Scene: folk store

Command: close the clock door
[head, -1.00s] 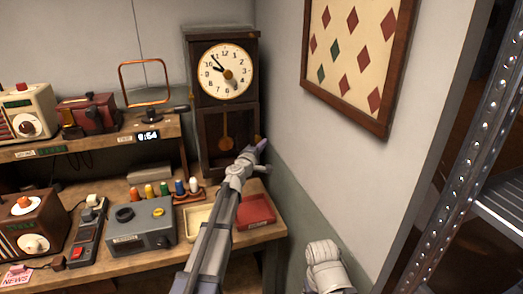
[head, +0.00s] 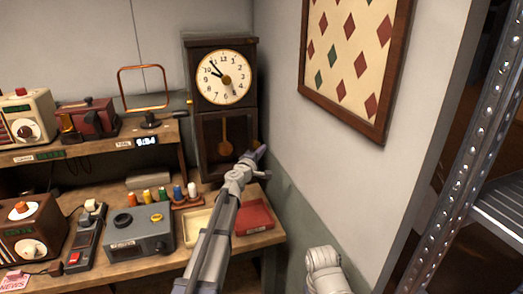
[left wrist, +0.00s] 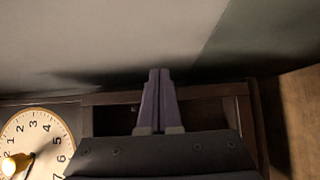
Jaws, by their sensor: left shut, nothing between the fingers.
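The dark wooden clock (head: 194,75) stands upright at the back right of the bench, with a round cream dial. Its lower clock door (head: 205,150) frames a brass pendulum (head: 225,137); I cannot tell how far the door stands open. My left gripper (head: 258,152) is shut and empty, at the right side of the clock's lower part near the wall. In the left wrist view the shut fingers (left wrist: 157,98) lie over the clock's lower wooden frame (left wrist: 215,93), with the dial (left wrist: 38,140) at left. Whether they touch is unclear. My right gripper is not in view.
A grey wall with a framed diamond-pattern picture (head: 345,60) is close to the clock's right. In front of the clock are thread spools (head: 178,193), a red tray (head: 254,215) and a cream tray (head: 195,222). Radios and a grey box (head: 140,235) fill the bench leftward.

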